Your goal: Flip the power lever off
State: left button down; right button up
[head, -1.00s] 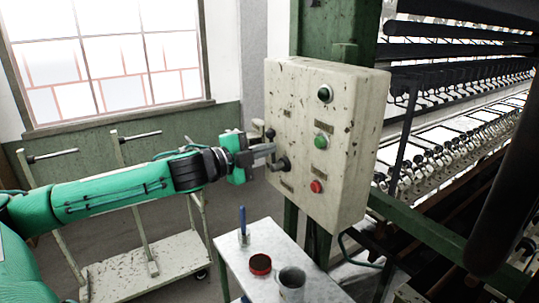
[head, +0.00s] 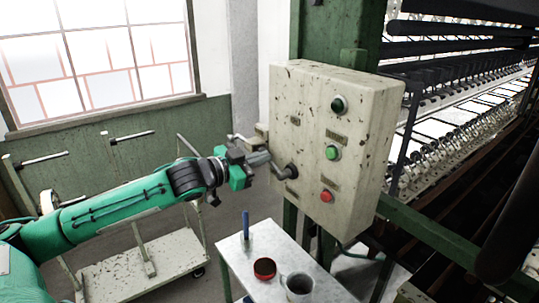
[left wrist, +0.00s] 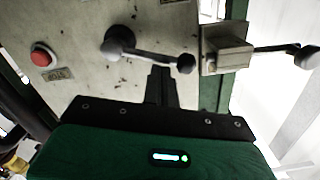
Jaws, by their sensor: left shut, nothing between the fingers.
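The pale, chipped control box (head: 318,110) hangs on a green post. A dark lever on its front has its hub (head: 292,171) left of the red button. In the left wrist view this lever (left wrist: 150,51) runs from its hub to a ball end beside my fingertips. My left gripper (head: 262,161) is shut and empty. Its fingers (left wrist: 160,82) lie close against the lever; contact is unclear. A second lever (left wrist: 275,49) with a ball end sits on a side bracket (left wrist: 226,50). The labels are unreadable. My right gripper is out of view.
The box also carries a dark green knob (head: 338,104), a green button (head: 333,153) and a red button (head: 327,196). Below stands a small metal table (head: 250,262) with a red tin and a cup. A cart (head: 120,272) stands left; reeling machinery fills the right.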

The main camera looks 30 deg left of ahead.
pick_arm(q)
jog(key=n, duration=0.1)
jog(key=f+n+p, duration=0.1)
jog(key=n, duration=0.2)
jog(key=shift+w+a+f, duration=0.2)
jog(key=shift+a+f, duration=0.15)
jog(key=shift+f, duration=0.05)
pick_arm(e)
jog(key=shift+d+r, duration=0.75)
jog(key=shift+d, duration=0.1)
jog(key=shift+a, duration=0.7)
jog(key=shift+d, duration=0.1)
